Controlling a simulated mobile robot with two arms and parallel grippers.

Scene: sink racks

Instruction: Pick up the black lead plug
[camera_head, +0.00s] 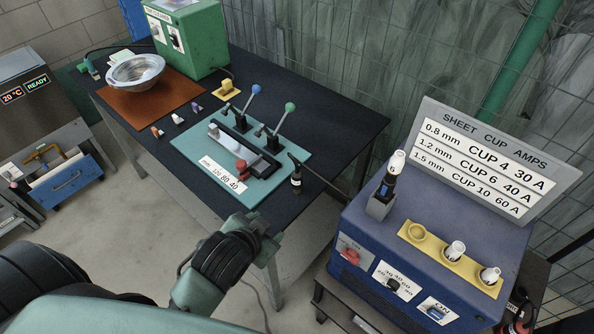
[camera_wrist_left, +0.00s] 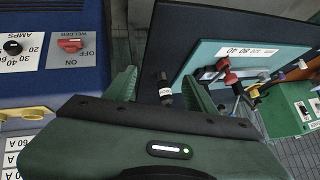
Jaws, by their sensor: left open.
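The black lead plug (camera_head: 296,181), a small black cylinder with a white band, is at the front right edge of the dark table, beside the teal board. In the left wrist view the plug (camera_wrist_left: 165,90) appears between my fingers, farther out than the tips, and is not gripped. My left gripper (camera_head: 262,230) is in front of the table edge, below and left of the plug in the head view. It is open and empty, with both green fingers apart in the wrist view (camera_wrist_left: 161,92). My right gripper is not in view.
The teal board (camera_head: 290,148) carries levers and a red knob. The blue welder (camera_head: 365,225) stands to the right, with white cups in a yellow holder (camera_head: 417,236) and a sign (camera_head: 480,150). A green box (camera_head: 190,40) and metal bowl (camera_head: 135,69) are at the back left.

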